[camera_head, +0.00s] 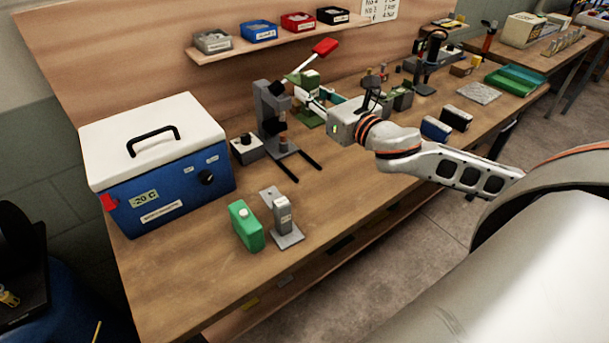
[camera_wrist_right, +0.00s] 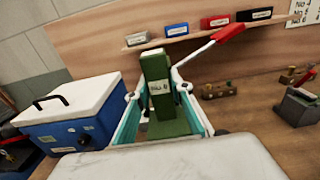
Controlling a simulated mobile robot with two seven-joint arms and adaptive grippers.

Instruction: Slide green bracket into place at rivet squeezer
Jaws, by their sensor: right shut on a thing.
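The green bracket (camera_head: 309,79), an upright block with a white label on a flat green foot, is between the fingers of my right gripper (camera_head: 312,92). In the right wrist view the bracket (camera_wrist_right: 158,85) stands upright between the teal fingers (camera_wrist_right: 160,110). The rivet squeezer (camera_head: 268,108) is a dark grey upright press with a red-handled lever (camera_head: 325,47) and two dark rails at its foot. The bracket is just right of the squeezer's column; whether they touch is unclear. In the wrist view the red handle (camera_wrist_right: 229,32) shows behind the bracket. My left gripper is not in view.
A blue and white cooler (camera_head: 158,170) stands left of the squeezer. A grey box with a black knob (camera_head: 247,148) is beside it. A green container (camera_head: 245,226) and a grey bracket stand (camera_head: 284,220) are in front. A shelf of small bins is above.

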